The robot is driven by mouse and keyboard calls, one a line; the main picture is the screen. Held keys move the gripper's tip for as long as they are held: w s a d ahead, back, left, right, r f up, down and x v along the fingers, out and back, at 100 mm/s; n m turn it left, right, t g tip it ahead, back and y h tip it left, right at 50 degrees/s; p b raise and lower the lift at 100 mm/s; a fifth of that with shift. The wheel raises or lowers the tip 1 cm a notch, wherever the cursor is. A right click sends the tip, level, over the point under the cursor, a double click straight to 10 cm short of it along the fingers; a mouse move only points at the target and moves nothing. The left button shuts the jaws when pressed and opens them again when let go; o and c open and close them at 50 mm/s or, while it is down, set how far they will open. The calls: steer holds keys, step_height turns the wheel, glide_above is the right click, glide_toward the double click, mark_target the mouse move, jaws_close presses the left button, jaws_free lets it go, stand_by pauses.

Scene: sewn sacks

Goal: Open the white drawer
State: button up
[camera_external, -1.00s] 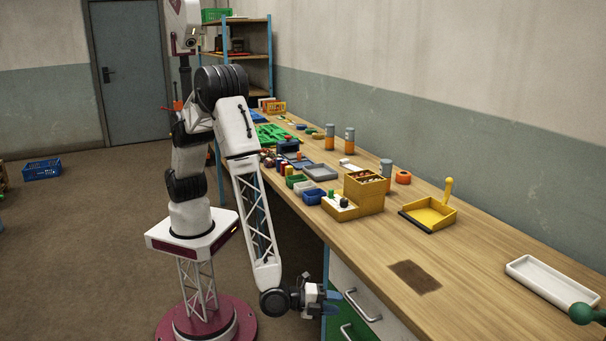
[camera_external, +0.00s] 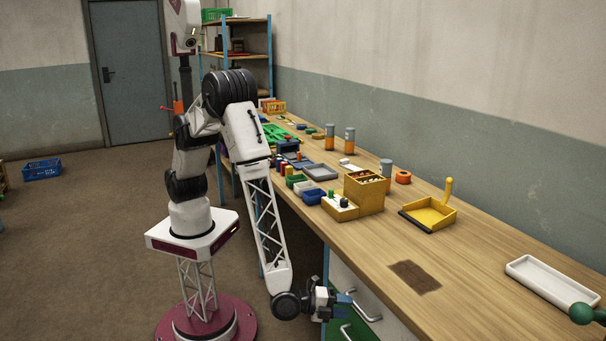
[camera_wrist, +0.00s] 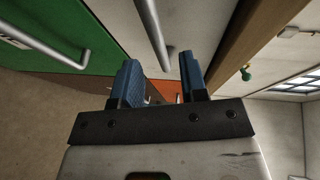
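The white drawer (camera_external: 392,327) is in the front of the workbench, just under the top, and appears closed. Its metal bar handle (camera_external: 372,317) is partly hidden by my gripper (camera_external: 345,306), which is beside the handle's left part. In the wrist view, the white drawer (camera_wrist: 195,22) fills the top middle. Its handle (camera_wrist: 152,35) runs down toward the gap between the two blue fingers of my gripper (camera_wrist: 160,78). The fingers are apart, with nothing clearly held. I cannot tell whether the handle lies between them in depth.
A green drawer (camera_wrist: 60,30) with its own handle (camera_wrist: 70,50) is below the white one. The wooden bench top (camera_external: 470,270) overhangs close by. On it are a yellow dustpan-like tray (camera_external: 430,213), a yellow box (camera_external: 364,192) and a white tray (camera_external: 545,280).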

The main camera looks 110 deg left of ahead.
mark_target(356, 307)
steer(key=shift+x, duration=2.35)
jaws_close()
